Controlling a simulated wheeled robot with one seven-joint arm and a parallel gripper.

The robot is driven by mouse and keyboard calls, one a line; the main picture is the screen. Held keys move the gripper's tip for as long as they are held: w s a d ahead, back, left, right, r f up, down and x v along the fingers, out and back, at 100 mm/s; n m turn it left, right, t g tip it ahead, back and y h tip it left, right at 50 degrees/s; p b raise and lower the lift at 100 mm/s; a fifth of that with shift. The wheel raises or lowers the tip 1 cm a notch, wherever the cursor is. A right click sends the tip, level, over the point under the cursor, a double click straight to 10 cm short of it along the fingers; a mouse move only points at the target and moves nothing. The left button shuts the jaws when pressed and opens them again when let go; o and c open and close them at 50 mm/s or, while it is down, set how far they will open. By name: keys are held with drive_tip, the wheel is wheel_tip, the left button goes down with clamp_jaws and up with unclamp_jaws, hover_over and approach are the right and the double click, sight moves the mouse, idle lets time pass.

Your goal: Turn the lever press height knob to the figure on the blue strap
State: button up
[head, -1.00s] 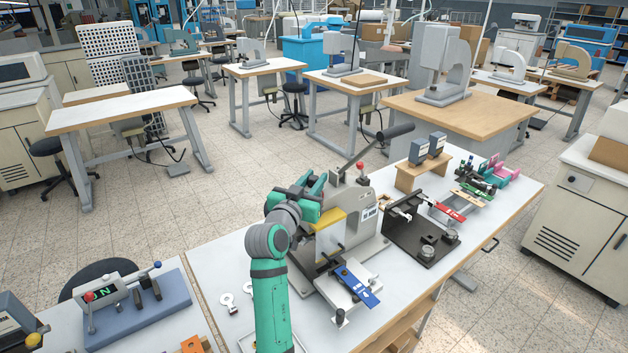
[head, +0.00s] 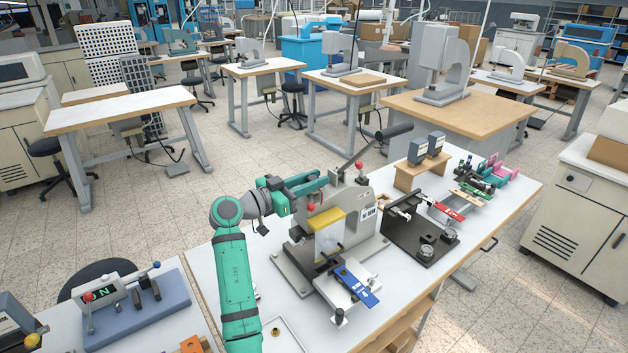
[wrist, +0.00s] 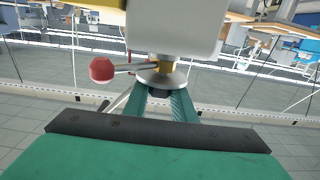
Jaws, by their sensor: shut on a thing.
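The grey lever press (head: 362,215) stands on the white table, with its lever (head: 395,131) raised and ending in a dark grip. The blue strap (head: 356,283) lies over the press's front plate; its figure is too small to read. My gripper (head: 318,186) is at the upper left side of the press head. In the wrist view my green fingers (wrist: 162,98) are shut on the height knob (wrist: 163,79), a round metal disc beneath a grey block. The knob's scale does not show.
A red ball on a rod (wrist: 102,69) sticks out close left of the knob. A black fixture (head: 425,240) and a wooden stand (head: 423,172) stand right of the press. A blue-grey base with a clamp (head: 135,310) is at lower left.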

drive_tip(key=shift+d+f, duration=0.1)
drive_tip(key=shift+d, duration=0.05)
drive_tip(key=o, duration=1.1)
drive_tip(key=shift+s+a, duration=0.15)
drive_tip(key=shift+a, duration=0.25)
drive_tip(key=v, duration=1)
drive_tip(key=shift+s, duration=0.1)
